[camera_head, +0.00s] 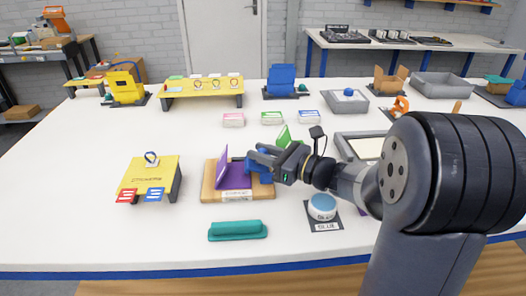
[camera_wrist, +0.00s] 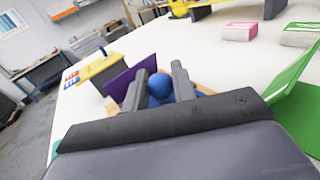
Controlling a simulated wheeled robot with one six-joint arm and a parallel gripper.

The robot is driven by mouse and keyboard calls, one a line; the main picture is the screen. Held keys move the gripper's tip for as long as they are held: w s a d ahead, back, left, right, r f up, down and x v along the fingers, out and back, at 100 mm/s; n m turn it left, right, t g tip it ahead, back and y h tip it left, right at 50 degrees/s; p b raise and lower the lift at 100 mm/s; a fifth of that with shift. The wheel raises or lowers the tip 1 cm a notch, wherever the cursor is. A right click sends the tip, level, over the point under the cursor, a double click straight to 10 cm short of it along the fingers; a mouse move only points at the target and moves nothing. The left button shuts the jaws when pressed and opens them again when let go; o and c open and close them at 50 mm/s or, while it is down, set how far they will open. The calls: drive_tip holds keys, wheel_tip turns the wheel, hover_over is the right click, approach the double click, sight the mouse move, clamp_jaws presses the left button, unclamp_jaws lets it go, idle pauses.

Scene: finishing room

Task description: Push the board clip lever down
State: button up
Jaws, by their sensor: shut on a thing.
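A wooden board (camera_head: 209,192) lies on the white table with a label on its front edge that is too small to read. A purple plate (camera_head: 222,168) stands upright and slightly tilted on it; it also shows in the wrist view (camera_wrist: 124,83), left of the fingers. My gripper (camera_head: 256,160) is over the right part of the board. In the wrist view its grey fingers (camera_wrist: 160,88) are shut on a round blue knob (camera_wrist: 160,83). I cannot tell which piece is the clip lever, as the gripper hides part of the board.
A yellow box (camera_head: 150,175) with red and blue tags stands left. A teal handle-shaped block (camera_head: 237,230) lies in front. A round blue-topped item (camera_head: 322,206) sits right, below my arm. A green panel (camera_head: 283,136) stands close behind my gripper. The front left table is clear.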

drive_tip(key=shift+a+r+n+g+h+p, duration=0.3)
drive_tip(key=shift+a+n+g+h+p, duration=0.3)
drive_tip(key=shift+p, duration=0.45)
drive_tip(key=shift+f+h+p, duration=0.1)
drive_tip(key=shift+h+p, duration=0.4)
drive_tip(key=shift+a+f+n+g+h+p, duration=0.35)
drive_tip(key=shift+f+n+h+p, duration=0.25)
drive_tip(key=shift+h, duration=0.2)
drive_tip(key=o, duration=0.9)
drive_tip(key=v, duration=1.1)
